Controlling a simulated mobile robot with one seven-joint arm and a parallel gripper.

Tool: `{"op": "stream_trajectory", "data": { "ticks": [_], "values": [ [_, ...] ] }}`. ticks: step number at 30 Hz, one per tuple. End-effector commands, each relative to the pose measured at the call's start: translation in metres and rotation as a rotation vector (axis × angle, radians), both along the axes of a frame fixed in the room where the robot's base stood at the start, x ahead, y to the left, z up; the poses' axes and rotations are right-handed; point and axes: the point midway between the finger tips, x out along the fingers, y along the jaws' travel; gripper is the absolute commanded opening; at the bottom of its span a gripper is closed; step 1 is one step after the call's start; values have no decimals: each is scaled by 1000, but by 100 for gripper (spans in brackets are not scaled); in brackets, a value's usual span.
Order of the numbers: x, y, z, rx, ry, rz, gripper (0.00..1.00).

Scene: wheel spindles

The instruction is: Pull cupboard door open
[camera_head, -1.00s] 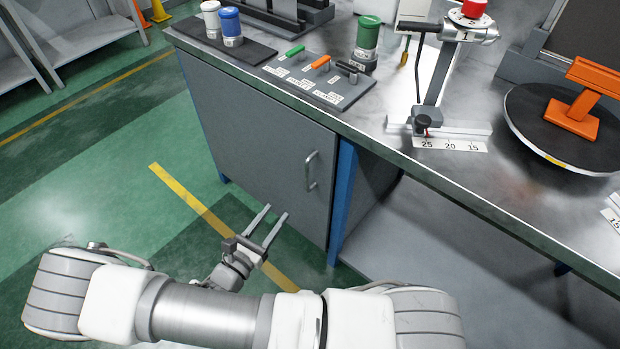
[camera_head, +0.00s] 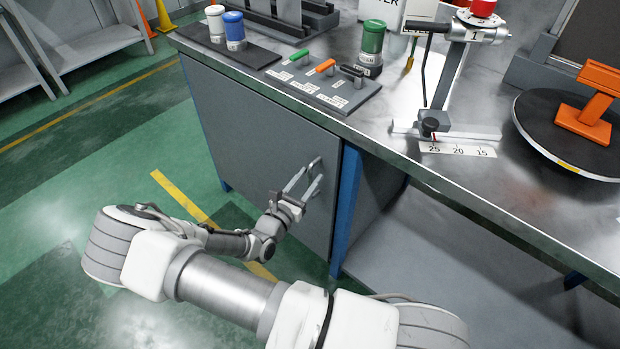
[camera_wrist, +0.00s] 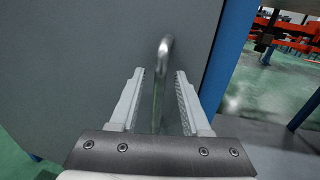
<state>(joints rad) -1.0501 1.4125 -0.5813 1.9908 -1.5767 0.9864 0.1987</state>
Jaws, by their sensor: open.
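The grey cupboard door (camera_head: 245,135) is shut, under the left part of the metal workbench. Its metal bar handle (camera_head: 315,165) is upright near the door's right edge. My gripper (camera_head: 307,180) is at the handle with its fingers open and pointing at the door. In the wrist view the handle (camera_wrist: 164,50) stands between the two finger lines, its top beyond the fingertips. My gripper (camera_wrist: 161,75) has one finger on each side of it, with a gap to both. Whether the fingers reach past the bar is hard to tell.
A blue bench leg (camera_head: 346,205) stands just right of the door. On the worktop (camera_head: 400,110) are colored canisters, small tools on a board and a turntable (camera_head: 540,140) with an orange part. The green floor (camera_head: 60,200) before the door is clear.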

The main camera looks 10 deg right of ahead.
Motion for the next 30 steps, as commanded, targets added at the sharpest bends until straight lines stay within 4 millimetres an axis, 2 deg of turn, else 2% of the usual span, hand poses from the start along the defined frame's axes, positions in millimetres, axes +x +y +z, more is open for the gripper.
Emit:
{"op": "stream_trajectory", "data": {
  "ticks": [4, 12, 14, 20, 30],
  "values": [
    [7, -6, 0, 0, 0, -1, 47],
    [8, -7, 0, 1, 1, 0, 47],
    [7, -7, 0, 1, 1, 0, 38],
    [7, -7, 0, 0, 0, 0, 2],
    [7, -7, 0, 0, 0, -1, 0]
  ]
}}
